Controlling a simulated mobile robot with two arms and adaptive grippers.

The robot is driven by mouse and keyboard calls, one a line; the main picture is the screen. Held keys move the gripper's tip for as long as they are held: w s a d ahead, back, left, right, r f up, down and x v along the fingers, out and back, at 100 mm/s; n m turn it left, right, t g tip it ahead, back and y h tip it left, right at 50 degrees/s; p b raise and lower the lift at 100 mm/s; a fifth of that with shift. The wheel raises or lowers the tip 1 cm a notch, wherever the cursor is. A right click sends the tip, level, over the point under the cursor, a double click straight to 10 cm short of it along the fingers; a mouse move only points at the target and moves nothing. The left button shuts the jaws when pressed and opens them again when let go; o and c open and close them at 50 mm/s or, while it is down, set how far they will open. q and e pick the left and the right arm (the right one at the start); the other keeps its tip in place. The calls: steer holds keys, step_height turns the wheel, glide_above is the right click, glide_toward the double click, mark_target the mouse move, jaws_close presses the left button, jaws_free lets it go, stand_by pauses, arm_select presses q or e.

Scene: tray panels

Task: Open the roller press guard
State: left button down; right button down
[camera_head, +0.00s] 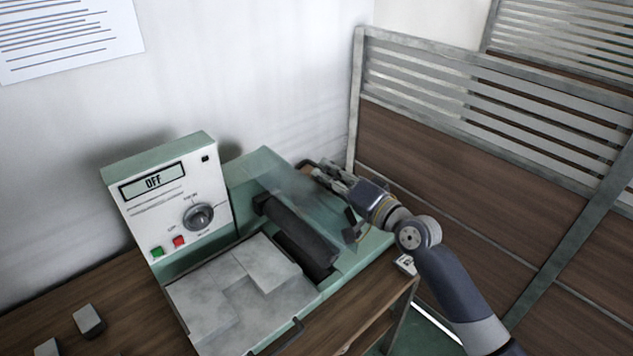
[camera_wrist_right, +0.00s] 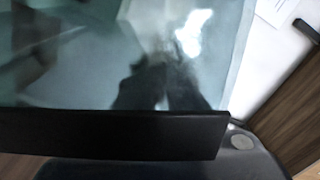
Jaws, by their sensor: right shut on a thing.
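The roller press (camera_head: 235,225) is a pale green machine on a wooden table. Its clear guard (camera_head: 290,185) slopes above the dark rollers (camera_head: 300,235), which show through and below it. My right gripper (camera_head: 328,177) is at the guard's right side, shut on the guard; the exact grip point is partly hidden. In the right wrist view the clear guard panel (camera_wrist_right: 75,60) fills most of the picture, with a black bar (camera_wrist_right: 110,134) along its lower edge. Two dark finger-like shapes appear in the panel. My left gripper is not in view.
The control box (camera_head: 170,200) reads OFF and has a dial, a green button and a red button. Grey plates (camera_head: 240,285) lie on the press bed. Small grey blocks (camera_head: 88,320) lie on the table at left. A slatted partition (camera_head: 450,170) stands close behind my right arm.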

steer(key=w+d+f+m+b, duration=0.2)
steer(key=w+d+f+m, duration=0.1)
steer(key=w+d+m, duration=0.2)
steer(key=shift+w+d+m, duration=0.2)
steer(key=shift+d+m, duration=0.95)
steer(key=shift+m, duration=1.05)
steer(key=c, duration=1.7)
jaws_free()
steer(key=shift+r, duration=0.2)
